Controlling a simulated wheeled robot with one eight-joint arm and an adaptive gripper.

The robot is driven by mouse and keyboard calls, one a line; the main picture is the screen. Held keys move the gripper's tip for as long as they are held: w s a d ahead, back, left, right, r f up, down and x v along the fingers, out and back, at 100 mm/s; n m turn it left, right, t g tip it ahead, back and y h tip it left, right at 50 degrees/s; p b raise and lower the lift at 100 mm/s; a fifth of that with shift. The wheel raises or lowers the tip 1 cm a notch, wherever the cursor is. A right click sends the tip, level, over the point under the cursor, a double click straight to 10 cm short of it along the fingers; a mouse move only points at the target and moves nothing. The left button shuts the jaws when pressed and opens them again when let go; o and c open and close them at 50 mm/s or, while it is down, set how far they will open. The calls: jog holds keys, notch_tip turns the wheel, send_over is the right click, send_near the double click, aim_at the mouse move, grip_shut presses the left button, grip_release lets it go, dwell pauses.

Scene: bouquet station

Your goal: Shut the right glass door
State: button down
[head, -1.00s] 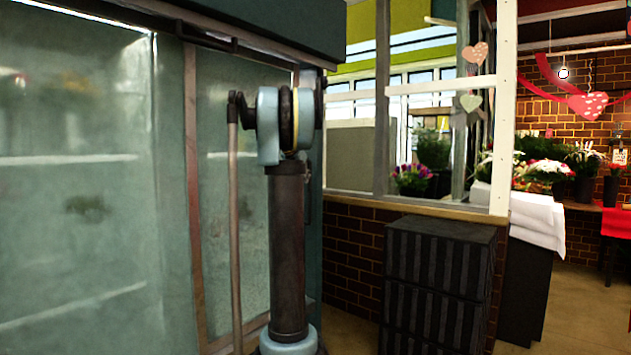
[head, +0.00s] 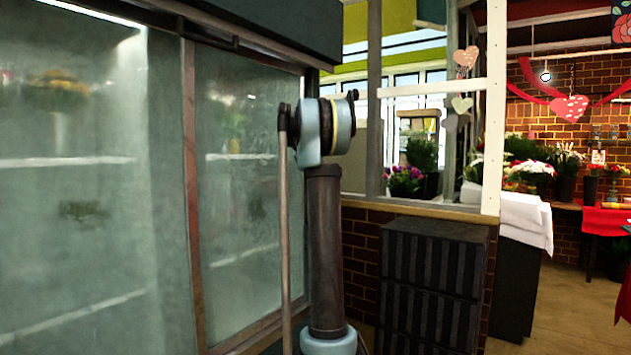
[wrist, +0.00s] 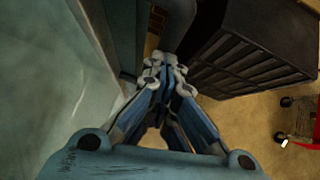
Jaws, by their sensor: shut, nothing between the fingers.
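The right glass door (head: 240,165) is a tall frosted pane in the right part of the cooler in the head view. A brown upright strip (head: 192,190) runs along its left edge. My arm stands in front of its right end, so I cannot tell whether the door is fully shut. My gripper (wrist: 165,72) shows only in the wrist view. It is shut and empty, its blue fingers together. A pale glass surface (wrist: 45,90) lies to its left, apart from the fingertips as far as I can see.
The left glass pane (head: 70,190) shows blurred flowers and shelves behind it. A black ribbed crate stack (head: 432,285) stands right of my arm by a low brick wall (head: 361,250); a dark ribbed crate (wrist: 255,45) shows close to my gripper.

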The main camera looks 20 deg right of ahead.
jog(key=shift+w+d+r, duration=0.1)
jog(key=shift+d+r, duration=0.05)
jog(key=shift+d, duration=0.05)
jog(key=s+a+r, duration=0.7)
jog(key=s+a, duration=0.1)
jog(key=s, duration=0.1)
jog(key=s+a+f+m+g+y, duration=0.1)
jog(key=s+a+f+m+y, duration=0.1)
jog(key=s+f+m, duration=0.7)
jog(key=s+a+f+m+g+y, duration=0.2)
jog(key=s+a+f+m, duration=0.3)
jog(key=s+f, duration=1.6)
jog(key=s+a+f+m+g+y, duration=0.1)
jog(key=s+a+f+m, duration=0.3)
jog(key=s+f+m, duration=0.9)
jog(key=s+f, duration=0.2)
jog(key=s, duration=0.6)
jog(key=shift+s+a+m+g+y, duration=0.2)
jog(key=shift+s+m+g+y, duration=0.1)
jog(key=shift+s+m+y, duration=0.1)
jog(key=shift+f, duration=0.1)
